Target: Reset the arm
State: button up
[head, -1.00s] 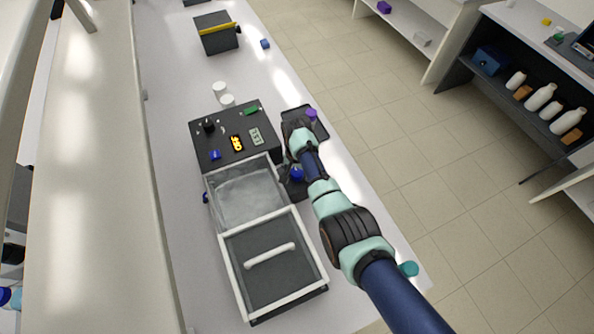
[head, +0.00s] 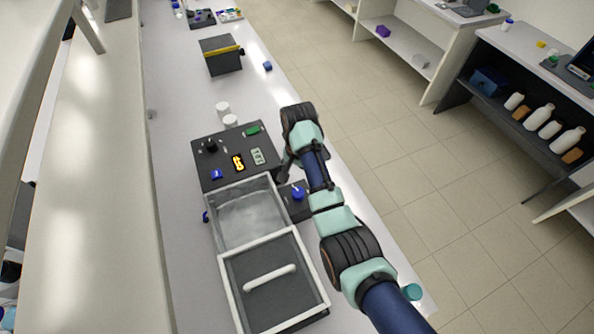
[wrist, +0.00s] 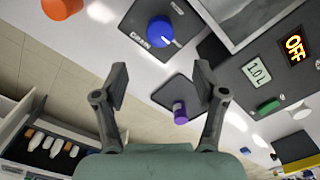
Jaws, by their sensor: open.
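My gripper (wrist: 160,88) is open and empty in the wrist view, its two fingers spread apart above the bench. In the head view my arm reaches up the right side of the bench, beside the dark control unit (head: 207,175), and its wrist hides what lies beneath it. The membrane rig has a clear-walled basin (head: 245,217) and a white-framed lid with a white handle (head: 270,278). A blue drain knob (wrist: 160,31) shows on its dark plate.
The unit's display reads OFF (wrist: 293,48), near a green switch (wrist: 268,106). Two white round containers (head: 223,108) stand behind the unit. Bare floor lies right of the bench.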

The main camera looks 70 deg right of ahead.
dwell(0.3)
jog(key=w+a+r+n+t+h+p, duration=0.1)
jog(key=w+a+r+n+t+p, duration=0.35)
jog(key=a, duration=0.75)
jog(key=w+a+r+n+t+h+p, duration=0.1)
jog(key=w+a+r+n+t+h, duration=0.1)
jog(key=w+a+r+n, duration=0.75)
jog(key=s+a+r+n+t+y+p, duration=0.1)
jog(key=s+a+r+t, duration=0.1)
jog(key=a+r, duration=0.2)
jog(key=s+a+r+n+t+y, duration=0.1)
jog(key=s+a+r+t, duration=0.1)
jog(key=a, duration=0.8)
jog(key=s+a+r+n+t+y+p, duration=0.1)
jog(key=s+a+r+t, duration=0.1)
jog(key=a+r, duration=0.4)
jog(key=shift+s+a+n+p, duration=0.35)
jog(key=shift+s+a, duration=0.25)
jog(key=shift+s, duration=0.25)
